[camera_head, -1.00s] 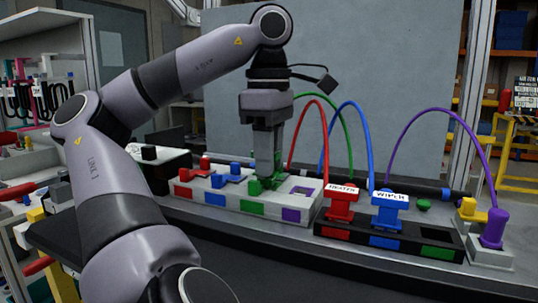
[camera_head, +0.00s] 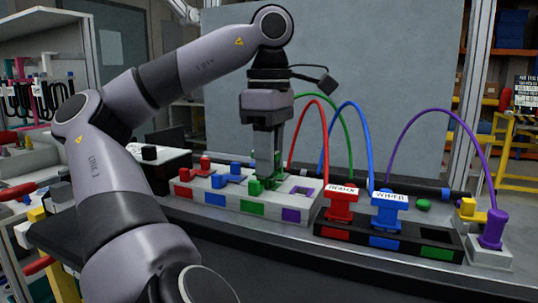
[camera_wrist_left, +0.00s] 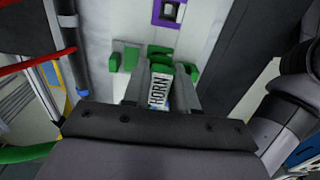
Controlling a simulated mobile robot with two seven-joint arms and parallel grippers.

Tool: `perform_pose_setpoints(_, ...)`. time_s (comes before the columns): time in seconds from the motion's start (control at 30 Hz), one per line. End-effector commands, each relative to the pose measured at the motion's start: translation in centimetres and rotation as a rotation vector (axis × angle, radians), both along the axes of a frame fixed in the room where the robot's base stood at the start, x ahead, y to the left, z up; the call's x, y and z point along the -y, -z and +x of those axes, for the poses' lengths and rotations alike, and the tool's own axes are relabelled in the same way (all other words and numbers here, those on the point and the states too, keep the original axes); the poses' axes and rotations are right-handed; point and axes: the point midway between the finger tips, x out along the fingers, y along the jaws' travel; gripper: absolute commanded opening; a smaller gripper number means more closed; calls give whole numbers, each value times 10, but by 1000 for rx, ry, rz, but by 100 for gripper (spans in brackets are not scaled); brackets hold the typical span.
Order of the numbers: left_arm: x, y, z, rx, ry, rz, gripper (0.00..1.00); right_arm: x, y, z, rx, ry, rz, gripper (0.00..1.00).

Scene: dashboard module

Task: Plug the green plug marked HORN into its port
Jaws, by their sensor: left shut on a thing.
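My left gripper (camera_head: 268,172) points down over the white port block (camera_head: 258,208). In the left wrist view its fingers (camera_wrist_left: 160,75) are shut on the green plug (camera_wrist_left: 158,92), whose white label reads HORN. The block has a green port part (camera_head: 254,187) above its green front square; the gripper is just right of it in the head view. Green port pieces (camera_wrist_left: 129,59) also show just beyond the plug in the wrist view. The fingers mostly hide the plug in the head view, and I cannot tell whether it touches the port. My right gripper is out of view.
The red plug (camera_head: 341,204) and blue WIPER plug (camera_head: 389,211) stand in the black block (camera_head: 343,233). A purple plug (camera_head: 491,229) stands at the right. Red, blue, green and purple cables arch nearby. The purple opening (camera_head: 303,191) lies close to the gripper's right.

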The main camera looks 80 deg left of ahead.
Motion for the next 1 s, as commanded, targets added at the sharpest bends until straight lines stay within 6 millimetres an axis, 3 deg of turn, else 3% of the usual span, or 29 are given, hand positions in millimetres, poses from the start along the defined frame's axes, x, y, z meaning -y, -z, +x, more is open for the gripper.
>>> perform_pose_setpoints(0.97,0,16,0,0,0,0,0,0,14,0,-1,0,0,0)
perform_pose_setpoints(1.0,0,14,0,0,0,0,37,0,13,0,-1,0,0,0)
